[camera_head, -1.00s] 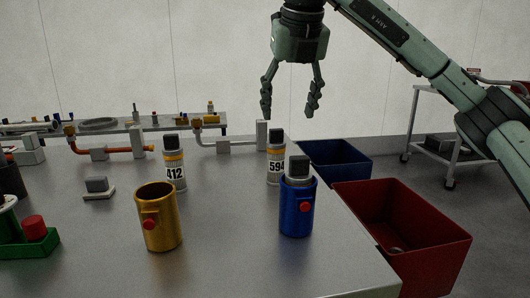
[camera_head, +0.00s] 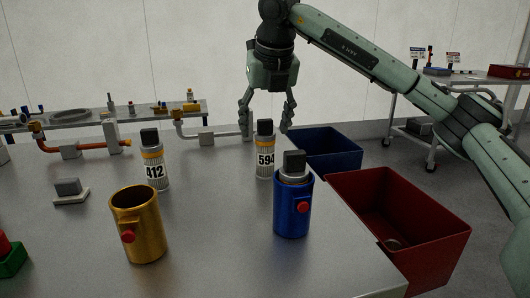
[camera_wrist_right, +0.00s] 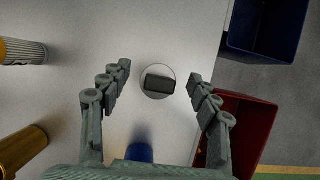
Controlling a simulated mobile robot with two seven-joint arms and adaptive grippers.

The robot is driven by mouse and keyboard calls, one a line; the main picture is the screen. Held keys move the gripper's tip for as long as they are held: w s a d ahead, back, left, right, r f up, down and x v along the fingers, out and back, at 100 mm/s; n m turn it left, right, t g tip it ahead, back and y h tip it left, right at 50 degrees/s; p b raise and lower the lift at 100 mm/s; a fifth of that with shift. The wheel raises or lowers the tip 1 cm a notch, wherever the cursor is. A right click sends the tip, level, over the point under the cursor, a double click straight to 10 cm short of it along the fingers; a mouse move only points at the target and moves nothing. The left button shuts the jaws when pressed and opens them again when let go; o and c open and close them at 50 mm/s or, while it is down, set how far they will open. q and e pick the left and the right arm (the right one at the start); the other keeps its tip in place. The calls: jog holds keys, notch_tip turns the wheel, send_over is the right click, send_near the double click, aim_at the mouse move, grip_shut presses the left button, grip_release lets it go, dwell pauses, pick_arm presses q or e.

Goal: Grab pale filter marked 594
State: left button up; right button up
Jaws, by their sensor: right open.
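The pale filter marked 594 (camera_head: 265,158) stands upright on the table, with a yellow band and a dark block on top. From above, in the right wrist view, its round top with the dark block (camera_wrist_right: 159,84) lies between my fingers. My right gripper (camera_head: 267,128) is open and empty, pointing down, with its fingertips around the height of the filter's top. The right wrist view shows both fingers (camera_wrist_right: 158,82) apart, one on each side of the filter. My left gripper is not in view.
A blue canister (camera_head: 293,208) with a dark-topped insert stands close in front of the filter. A filter marked 412 (camera_head: 154,170) and a gold cup (camera_head: 139,228) stand to the left. Blue (camera_head: 333,150) and red (camera_head: 400,226) bins lie to the right.

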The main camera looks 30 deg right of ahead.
grip_shut()
dwell(0.4)
jog(key=shift+r, duration=0.1)
